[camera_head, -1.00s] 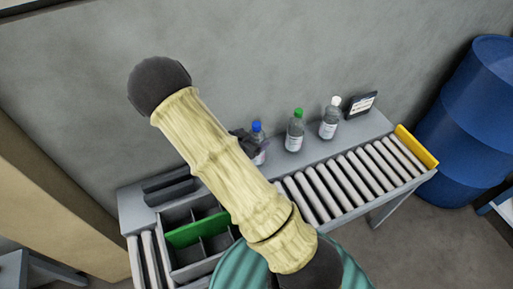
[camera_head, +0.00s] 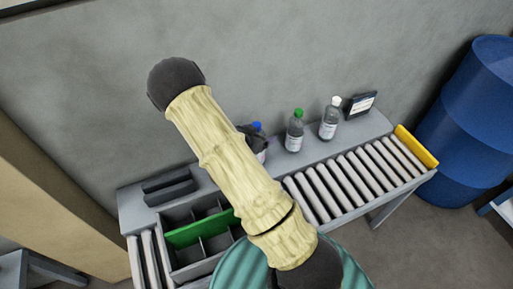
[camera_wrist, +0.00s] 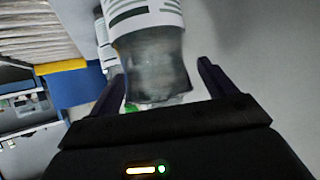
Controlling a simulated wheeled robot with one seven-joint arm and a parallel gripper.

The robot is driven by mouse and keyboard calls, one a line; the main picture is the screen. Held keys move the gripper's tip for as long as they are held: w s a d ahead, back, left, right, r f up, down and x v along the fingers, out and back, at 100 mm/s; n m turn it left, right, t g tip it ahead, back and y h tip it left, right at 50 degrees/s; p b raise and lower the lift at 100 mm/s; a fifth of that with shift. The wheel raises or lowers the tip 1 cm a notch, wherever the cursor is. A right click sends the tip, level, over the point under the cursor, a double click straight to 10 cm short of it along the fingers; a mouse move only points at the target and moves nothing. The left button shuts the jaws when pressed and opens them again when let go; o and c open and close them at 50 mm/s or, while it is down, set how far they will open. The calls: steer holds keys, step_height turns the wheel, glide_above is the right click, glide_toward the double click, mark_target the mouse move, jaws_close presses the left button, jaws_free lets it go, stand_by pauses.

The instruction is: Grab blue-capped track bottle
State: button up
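The blue-capped bottle (camera_head: 257,126) stands on the grey ledge behind the rollers in the head view, mostly hidden by my arm and gripper. My gripper (camera_head: 246,134) is a dark shape beside its cap. In the wrist view a clear bottle with a white label (camera_wrist: 150,68) fills the space between the fingers of my gripper (camera_wrist: 162,92). The fingers are apart, with a gap at the right finger. The bottle's cap is not visible there.
A green-capped bottle (camera_head: 295,132) and a white-capped bottle (camera_head: 329,120) stand to the right, then a small dark display (camera_head: 361,105). A divided bin with a green strip (camera_head: 190,231) is at left. A blue barrel (camera_head: 481,120) stands beyond the yellow end stop (camera_head: 417,147).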

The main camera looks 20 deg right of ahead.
jaws_close()
steer(key=shift+r, duration=0.1)
step_height(320, 180, up, 10)
steer(key=shift+p, duration=0.8)
